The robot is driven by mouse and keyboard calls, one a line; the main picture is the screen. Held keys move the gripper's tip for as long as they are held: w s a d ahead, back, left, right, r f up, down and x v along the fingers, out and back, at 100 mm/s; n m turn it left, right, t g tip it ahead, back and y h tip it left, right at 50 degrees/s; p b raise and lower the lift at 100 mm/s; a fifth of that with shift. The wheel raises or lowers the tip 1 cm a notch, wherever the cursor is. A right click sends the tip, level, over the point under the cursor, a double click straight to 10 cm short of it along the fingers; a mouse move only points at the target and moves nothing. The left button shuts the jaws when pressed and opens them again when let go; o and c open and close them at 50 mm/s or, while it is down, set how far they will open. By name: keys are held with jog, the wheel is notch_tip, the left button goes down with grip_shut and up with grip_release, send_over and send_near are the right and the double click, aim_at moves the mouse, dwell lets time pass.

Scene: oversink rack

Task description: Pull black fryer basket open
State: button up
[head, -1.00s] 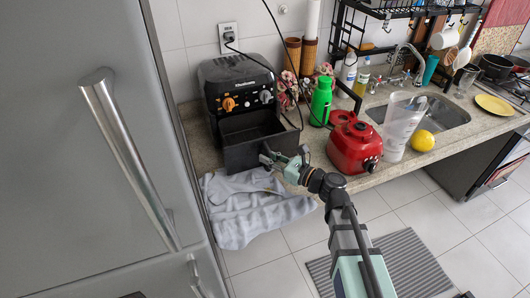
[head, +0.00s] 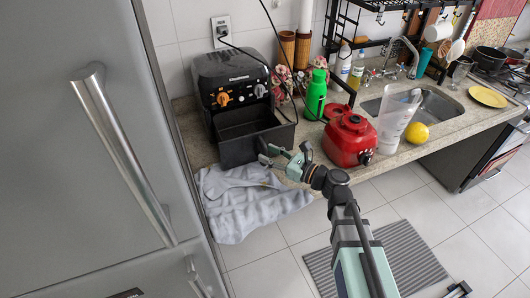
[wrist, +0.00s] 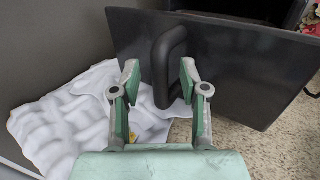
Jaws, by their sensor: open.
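The black air fryer (head: 230,75) stands at the back left of the counter. Its black basket (head: 255,146) is pulled out, and the open top shows in the head view. In the wrist view the basket's flat front (wrist: 235,65) has a black loop handle (wrist: 166,60) running up and down. My gripper (head: 267,155) is in front of the basket, open. In the wrist view its fingertips (wrist: 158,75) appear on either side of the handle, apart from each other. I cannot tell whether they touch it.
A white cloth (head: 240,205) lies beneath the basket front and hangs over the counter edge. A red canister (head: 348,140) and green bottle (head: 316,95) stand right of the basket. The fridge (head: 110,170) closes off the left side. Floor in front is mostly clear.

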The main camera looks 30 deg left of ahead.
jog(key=d, duration=0.9)
jog(key=shift+s+d, duration=0.35)
jog(key=shift+s, duration=0.05)
